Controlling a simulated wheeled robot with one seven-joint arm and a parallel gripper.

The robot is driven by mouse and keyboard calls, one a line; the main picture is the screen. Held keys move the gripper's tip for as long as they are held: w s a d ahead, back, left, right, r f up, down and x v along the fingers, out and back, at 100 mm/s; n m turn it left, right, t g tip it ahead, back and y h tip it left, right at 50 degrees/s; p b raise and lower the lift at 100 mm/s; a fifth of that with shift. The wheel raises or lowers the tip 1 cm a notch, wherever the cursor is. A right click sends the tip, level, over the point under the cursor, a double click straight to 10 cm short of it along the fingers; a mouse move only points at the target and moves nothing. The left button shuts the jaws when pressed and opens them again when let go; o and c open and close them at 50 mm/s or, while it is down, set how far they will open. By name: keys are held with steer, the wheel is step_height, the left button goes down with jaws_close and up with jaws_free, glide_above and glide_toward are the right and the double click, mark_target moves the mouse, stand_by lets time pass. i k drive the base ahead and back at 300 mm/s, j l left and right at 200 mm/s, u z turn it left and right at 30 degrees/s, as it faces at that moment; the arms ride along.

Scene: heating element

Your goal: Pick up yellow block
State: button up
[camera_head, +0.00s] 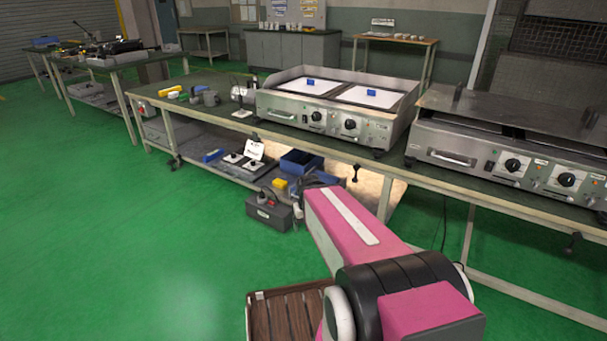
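A small yellow block-like thing (280,184) is on the lower shelf of the long workbench, beside a dark blue bin. Another small yellow thing (174,95) lies on the bench top at its left end; I cannot tell its exact shape. My pink arm reaches from the lower right toward the bench's lower shelf. My gripper cannot be made out, so its state does not show.
A two-plate heater (291,117) with small blue blocks on white sheets stands on the workbench (227,118). A second heater (480,163) is at right. A dark box (268,213) sits below the bench. A slatted wooden surface (285,318) is at the bottom. Green floor at left is clear.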

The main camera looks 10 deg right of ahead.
mark_target(278, 183)
steer(key=z, duration=1.4)
steer(key=u, duration=1.4)
steer(key=i+j+z, duration=0.1)
steer(key=z, duration=0.5)
steer(key=i+j+z, duration=0.25)
steer(key=j, duration=0.3)
steer(key=j+z, duration=0.25)
steer(key=j, duration=0.25)
steer(key=i+j+z, duration=0.15)
steer(key=j+z, duration=0.15)
steer(key=j, duration=0.3)
steer(key=i+j, duration=0.1)
steer(key=j, duration=1.4)
steer(key=i+j+z, duration=0.1)
steer(key=j, duration=0.65)
steer(key=i+j, duration=0.4)
steer(key=i, duration=0.05)
